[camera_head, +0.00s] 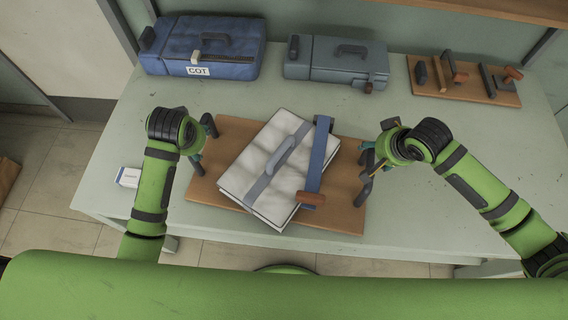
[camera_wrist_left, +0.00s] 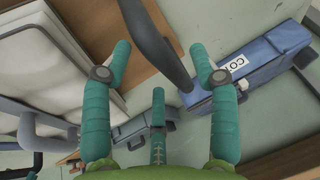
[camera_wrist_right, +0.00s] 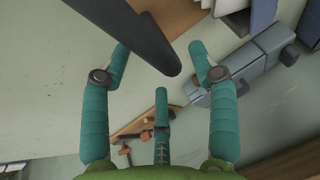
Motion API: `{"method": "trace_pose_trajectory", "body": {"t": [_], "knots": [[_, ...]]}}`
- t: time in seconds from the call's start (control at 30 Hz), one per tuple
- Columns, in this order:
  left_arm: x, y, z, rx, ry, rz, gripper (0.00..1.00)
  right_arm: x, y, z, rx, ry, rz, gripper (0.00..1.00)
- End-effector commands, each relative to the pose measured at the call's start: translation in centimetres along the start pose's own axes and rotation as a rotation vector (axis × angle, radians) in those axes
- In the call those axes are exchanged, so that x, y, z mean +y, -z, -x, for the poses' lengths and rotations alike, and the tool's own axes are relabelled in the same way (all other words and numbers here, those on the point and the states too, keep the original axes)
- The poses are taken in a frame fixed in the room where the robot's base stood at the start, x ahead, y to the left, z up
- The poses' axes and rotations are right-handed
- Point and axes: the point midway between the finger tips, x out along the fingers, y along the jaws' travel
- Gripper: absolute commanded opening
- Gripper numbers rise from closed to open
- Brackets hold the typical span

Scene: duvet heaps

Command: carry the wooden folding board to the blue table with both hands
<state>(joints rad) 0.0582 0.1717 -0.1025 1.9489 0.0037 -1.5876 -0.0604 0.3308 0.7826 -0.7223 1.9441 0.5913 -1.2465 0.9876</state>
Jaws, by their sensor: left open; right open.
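The wooden folding board (camera_head: 335,212) lies flat on a pale grey-green table (camera_head: 140,190), with a dark handle at each end. A folded white duvet (camera_head: 250,165) with a grey-blue strap and handle lies tilted on it, beside a blue bar with a brown grip (camera_head: 318,160). My left gripper (camera_head: 200,142) is at the board's left end; in the left wrist view the dark handle (camera_wrist_left: 155,35) passes between its open fingers. My right gripper (camera_head: 371,156) is at the right end; in the right wrist view the dark handle (camera_wrist_right: 130,35) lies between its open fingers. I cannot make out a separate blue table.
A blue case labelled COT (camera_head: 235,45) and a grey-blue case (camera_head: 335,62) stand along the table's back. A smaller wooden board with tools (camera_head: 465,90) lies at the back right. A small white box (camera_head: 129,177) sits near the left edge. Bare table lies between board and cases.

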Motion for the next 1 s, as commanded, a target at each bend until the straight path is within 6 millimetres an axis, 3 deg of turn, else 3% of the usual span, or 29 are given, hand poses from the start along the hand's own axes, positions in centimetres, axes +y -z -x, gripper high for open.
{"method": "trace_pose_trajectory", "body": {"t": [0.2, 0.53, 0.57, 0.7, 1.0], "knots": [[0.0, 0.1, -2.1, 0.000, 0.000, 0.000, 0.60, 0.0, 0.1, -2.1, 0.000, 0.000, 0.000, 0.60], [0.0, 0.1, -2.5, 0.002, 0.000, 0.000, 0.60, 0.0, 0.1, -2.5, 0.001, 0.001, 0.001, 0.60], [0.0, 0.1, -2.5, 0.002, 0.000, 0.000, 0.52, 0.0, 0.1, -2.5, 0.001, 0.001, 0.001, 0.52], [0.0, 0.1, -2.5, 0.001, 0.000, 0.000, 0.00, 0.0, 0.0, -2.5, 0.001, 0.001, 0.001, 0.00], [0.0, 0.2, -2.4, 0.006, 0.001, 0.002, 0.00, -0.2, 0.0, -2.4, 0.001, 0.005, 0.002, 0.00]]}}
